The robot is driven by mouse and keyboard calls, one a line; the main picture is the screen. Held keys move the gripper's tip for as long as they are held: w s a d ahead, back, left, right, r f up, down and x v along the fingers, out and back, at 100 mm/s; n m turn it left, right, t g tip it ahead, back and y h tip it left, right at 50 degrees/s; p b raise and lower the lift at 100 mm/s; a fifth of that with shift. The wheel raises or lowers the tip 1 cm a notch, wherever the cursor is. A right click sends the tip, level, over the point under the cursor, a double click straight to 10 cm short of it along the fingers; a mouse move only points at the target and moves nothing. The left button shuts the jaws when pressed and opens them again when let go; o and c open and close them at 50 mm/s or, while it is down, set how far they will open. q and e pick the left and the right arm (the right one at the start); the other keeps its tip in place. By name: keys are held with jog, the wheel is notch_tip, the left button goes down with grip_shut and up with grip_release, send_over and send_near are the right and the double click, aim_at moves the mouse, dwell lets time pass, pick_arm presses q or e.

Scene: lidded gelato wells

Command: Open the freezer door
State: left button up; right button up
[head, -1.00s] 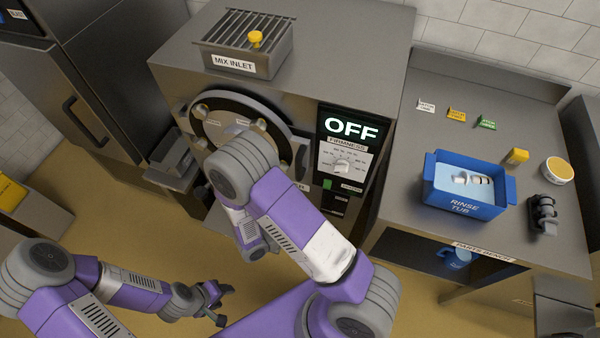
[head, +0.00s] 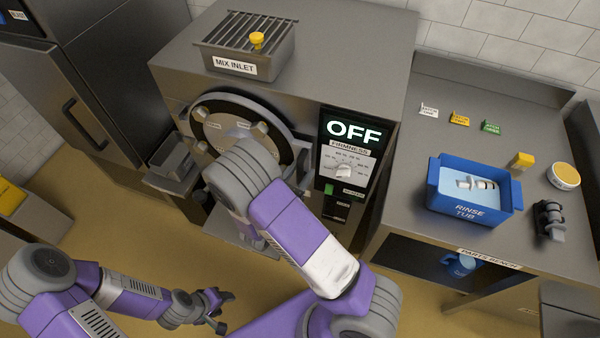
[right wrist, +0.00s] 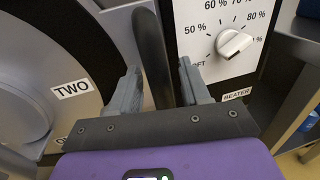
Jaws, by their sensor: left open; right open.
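The freezer door is the round grey disc (head: 213,128) in a dark ring on the front of the steel machine; in the right wrist view its face (right wrist: 40,90) carries a label "TWO". A dark upright handle bar (right wrist: 151,50) rises between the fingers of my right gripper (right wrist: 160,88). That gripper is open, with a finger on each side of the bar and a gap on the right side. In the head view my right arm hides this gripper and part of the door. My left gripper (head: 225,312) is open and empty, low over the floor.
The display (head: 352,132) reads OFF above a firmness knob (head: 344,171), close right of the handle; the knob also shows in the right wrist view (right wrist: 233,42). A parts bench with a blue rinse tub (head: 470,208) stands at right. A steel tray (head: 172,163) juts out left of the door.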

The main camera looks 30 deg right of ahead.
grip_shut()
dwell(0.3)
